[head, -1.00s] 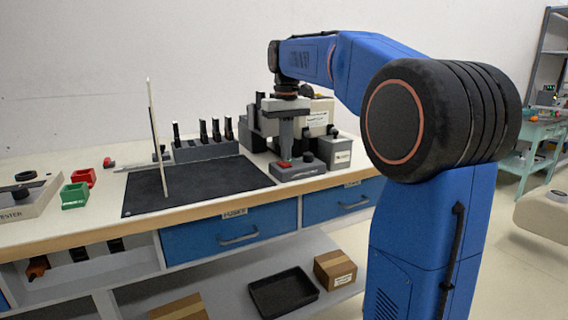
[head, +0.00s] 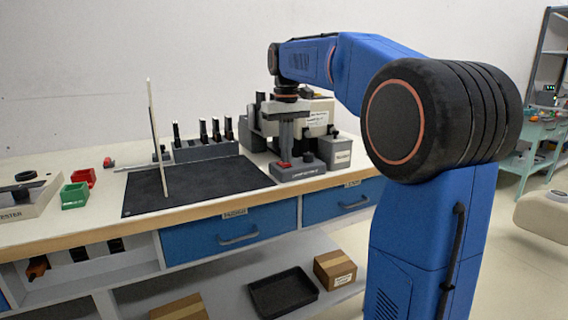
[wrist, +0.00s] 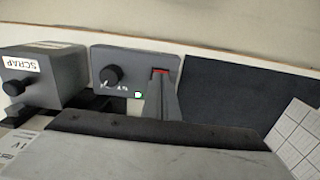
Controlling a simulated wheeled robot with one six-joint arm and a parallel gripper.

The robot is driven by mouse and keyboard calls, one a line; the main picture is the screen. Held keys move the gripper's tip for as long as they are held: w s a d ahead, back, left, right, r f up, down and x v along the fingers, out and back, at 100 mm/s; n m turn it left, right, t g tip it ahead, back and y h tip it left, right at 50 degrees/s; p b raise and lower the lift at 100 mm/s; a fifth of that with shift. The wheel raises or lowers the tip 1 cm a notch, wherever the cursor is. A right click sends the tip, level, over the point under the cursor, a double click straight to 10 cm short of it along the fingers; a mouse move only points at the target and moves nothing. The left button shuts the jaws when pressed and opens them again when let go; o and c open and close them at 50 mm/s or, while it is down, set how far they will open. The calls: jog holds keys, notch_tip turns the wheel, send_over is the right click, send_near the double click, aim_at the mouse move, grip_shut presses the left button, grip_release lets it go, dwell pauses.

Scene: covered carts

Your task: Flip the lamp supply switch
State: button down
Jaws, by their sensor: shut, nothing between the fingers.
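The lamp supply (head: 312,172) is a low grey box on the bench, at the right end of the dark mat. It has a black knob (wrist: 112,76) and a red switch (wrist: 160,71). A small pale green-white spot (wrist: 138,95) shows on its face in the wrist view. My gripper (head: 285,158) is shut and empty, pointing down with its tips at the red switch. In the wrist view the fingers (wrist: 160,98) cover part of the switch, so its position and any contact cannot be told.
A grey SCRAP bin (wrist: 42,80) stands beside the supply. A thin upright panel (head: 157,140) stands on the dark mat (head: 215,178). A grey rack (head: 205,150) with several black items is behind. Green (head: 75,196) and red (head: 84,176) bins are at left.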

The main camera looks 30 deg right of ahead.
jog(key=shift+f, duration=0.4)
dwell(0.3)
notch_tip(320, 180, up, 7)
dwell(0.9)
dwell(0.4)
jog(key=s+a+f+t, duration=0.2)
jog(key=s+a+f, duration=0.2)
jog(key=s+f, duration=1)
jog(key=s+a+f+t, duration=0.2)
jog(key=s+a+f, duration=0.2)
jog(key=s+f, duration=1)
jog(key=s, duration=0.3)
jog(key=shift+a+f+t, duration=0.2)
jog(key=shift+f+t, duration=0.15)
jog(key=shift+t, duration=0.05)
jog(key=shift+s, duration=0.1)
